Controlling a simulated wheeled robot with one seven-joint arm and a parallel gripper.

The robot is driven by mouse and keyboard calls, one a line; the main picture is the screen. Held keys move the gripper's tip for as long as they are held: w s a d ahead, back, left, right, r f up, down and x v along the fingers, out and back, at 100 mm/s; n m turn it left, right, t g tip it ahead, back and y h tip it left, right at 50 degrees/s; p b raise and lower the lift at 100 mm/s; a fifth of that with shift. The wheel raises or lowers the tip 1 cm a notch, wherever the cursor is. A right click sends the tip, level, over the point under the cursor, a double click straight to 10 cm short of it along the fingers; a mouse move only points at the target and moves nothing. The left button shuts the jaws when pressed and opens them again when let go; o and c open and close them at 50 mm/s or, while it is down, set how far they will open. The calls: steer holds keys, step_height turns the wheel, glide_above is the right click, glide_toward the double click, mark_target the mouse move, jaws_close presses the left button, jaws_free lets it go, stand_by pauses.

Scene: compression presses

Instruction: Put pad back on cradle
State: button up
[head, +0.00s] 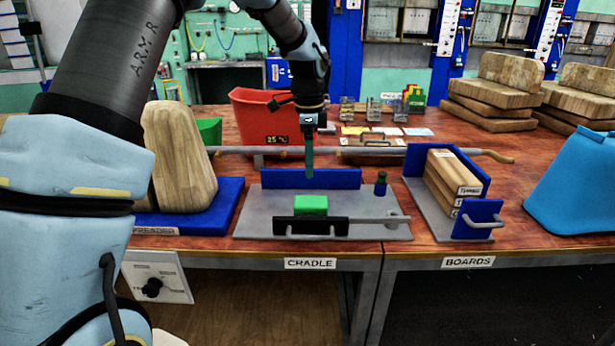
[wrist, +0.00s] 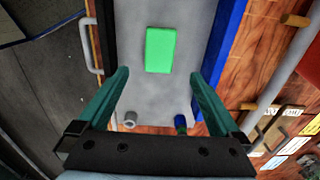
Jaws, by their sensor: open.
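A bright green pad (head: 311,205) lies on the grey base plate of the cradle (head: 262,222), between its blue back wall and black front bar. In the wrist view the green pad (wrist: 160,49) lies flat on the grey cradle plate (wrist: 150,97), beyond my fingertips. My gripper (head: 309,173) hangs above the cradle, pointing down near the blue back wall. In the wrist view my gripper (wrist: 160,73) has its two teal fingers spread wide with nothing between them. The pad is apart from both fingers.
A blue-and-grey boards rack (head: 427,220) with wooden boards stands right of the cradle. A wooden block on a blue presser base (head: 222,208) stands left. A small dark green-and-blue peg (head: 381,184) rises at the cradle's right. A grey bar (head: 350,150) runs behind; a red bin (head: 265,115) stands farther back.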

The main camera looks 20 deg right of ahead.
steer(key=shift+a+r, duration=0.15)
steer(key=shift+r, duration=0.15)
steer(key=w+a+n, duration=0.1)
steer(key=a+n, duration=0.5)
steer(key=a, duration=0.6)
steer(key=s+a+n, duration=0.4)
steer(key=a+n, duration=0.1)
steer(key=a, duration=0.3)
steer(key=s+a+f+n+t, duration=0.1)
steer(key=s+a+n, duration=0.3)
steer(key=a, duration=0.4)
steer(key=s+a+n, duration=0.4)
steer(key=a+n, duration=0.3)
steer(key=a, duration=0.1)
steer(key=shift+f+t, duration=0.25)
steer(key=shift+t, duration=0.05)
steer(key=shift+c, duration=0.2)
